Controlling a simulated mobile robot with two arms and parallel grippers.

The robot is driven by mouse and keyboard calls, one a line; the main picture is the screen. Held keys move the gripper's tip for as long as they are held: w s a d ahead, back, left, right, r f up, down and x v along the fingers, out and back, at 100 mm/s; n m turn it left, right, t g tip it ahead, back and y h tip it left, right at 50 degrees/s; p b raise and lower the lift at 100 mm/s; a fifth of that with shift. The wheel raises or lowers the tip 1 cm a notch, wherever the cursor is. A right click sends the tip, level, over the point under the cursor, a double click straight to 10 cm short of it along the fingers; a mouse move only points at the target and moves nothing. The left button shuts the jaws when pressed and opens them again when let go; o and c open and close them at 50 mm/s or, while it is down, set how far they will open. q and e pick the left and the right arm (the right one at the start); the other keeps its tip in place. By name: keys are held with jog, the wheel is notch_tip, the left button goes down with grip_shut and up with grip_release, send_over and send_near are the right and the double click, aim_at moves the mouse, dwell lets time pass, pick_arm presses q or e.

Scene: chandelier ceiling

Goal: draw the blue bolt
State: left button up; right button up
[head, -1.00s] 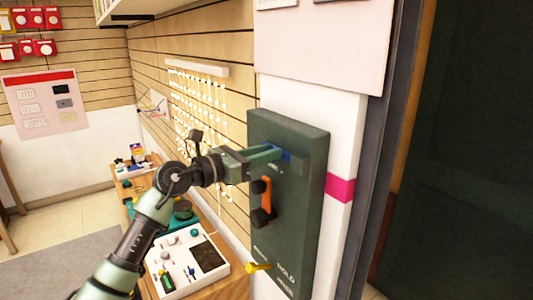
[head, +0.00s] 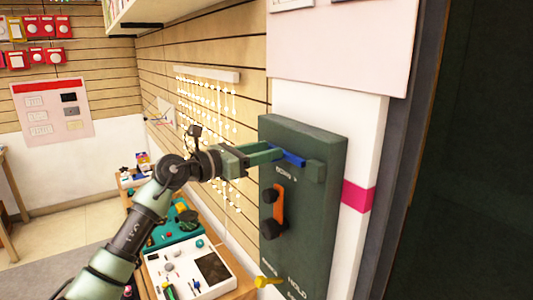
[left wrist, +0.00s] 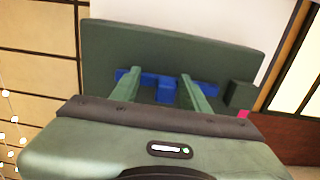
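The blue bolt (head: 291,159) is a bar with a raised knob on the upper part of a dark green panel (head: 333,215). My left gripper (head: 275,153) reaches it from the left. In the left wrist view the two fingers (left wrist: 160,84) are apart, one on each side of the bolt's blue knob (left wrist: 166,89). A gap shows on the knob's left; the right finger is very close to it, and contact cannot be told. A green block (head: 316,171) sits at the bolt's right end. My right gripper is not in view.
Below the bolt the panel carries an orange lever (head: 279,203) with dark knobs and a yellow handle (head: 268,281). A bench with a white tray (head: 223,284) stands left of the panel. A dark door fills the right side.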

pick_arm(q)
jog(key=b+v, duration=0.3)
jog(key=v, duration=0.4)
jog(key=shift+s+a, duration=0.25)
